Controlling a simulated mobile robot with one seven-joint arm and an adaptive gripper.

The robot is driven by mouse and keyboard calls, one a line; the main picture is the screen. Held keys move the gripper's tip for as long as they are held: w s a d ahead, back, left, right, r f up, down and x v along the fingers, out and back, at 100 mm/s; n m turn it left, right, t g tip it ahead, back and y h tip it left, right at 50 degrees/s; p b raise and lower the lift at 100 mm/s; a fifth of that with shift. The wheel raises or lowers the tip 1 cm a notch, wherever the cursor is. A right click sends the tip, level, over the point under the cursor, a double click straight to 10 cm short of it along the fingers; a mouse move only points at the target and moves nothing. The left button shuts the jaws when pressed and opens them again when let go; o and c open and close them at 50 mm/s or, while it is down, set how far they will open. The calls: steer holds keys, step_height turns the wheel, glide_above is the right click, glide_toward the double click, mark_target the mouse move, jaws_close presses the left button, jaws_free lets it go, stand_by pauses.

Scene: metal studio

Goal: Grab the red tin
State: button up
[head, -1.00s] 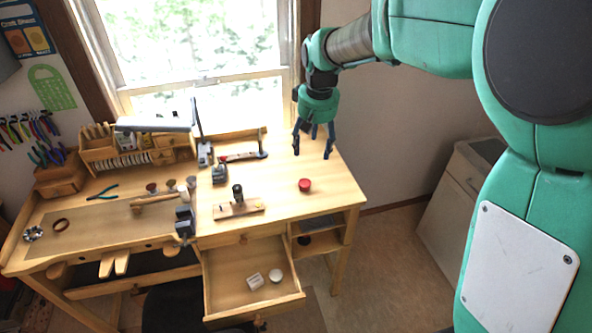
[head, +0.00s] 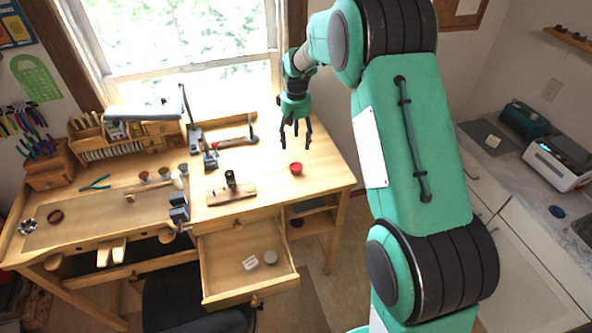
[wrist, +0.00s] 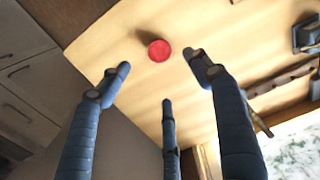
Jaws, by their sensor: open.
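The red tin (head: 296,168) is small and round and stands on the right part of the wooden workbench (head: 325,172). My gripper (head: 296,142) is above the bench, a little above and behind the tin in the head view. Its dark fingers are spread open and empty. In the wrist view the red tin (wrist: 159,50) lies beyond the fingertips, roughly between the two outer fingers of my gripper (wrist: 160,85), apart from them. Nothing hides the tin in either view.
A wooden block with a dark upright piece (head: 231,190) stands left of the tin. The bench around the tin is clear. A window is behind.

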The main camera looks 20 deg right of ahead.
stand_by(0.3)
glide_above(296, 166)
steer(key=shift+w+f, duration=0.1)
steer(key=shift+f, duration=4.15)
steer(key=shift+f+b, duration=0.35)
steer(key=shift+f, duration=2.3)
steer(key=shift+c, duration=0.3)
steer(key=c, duration=1.2)
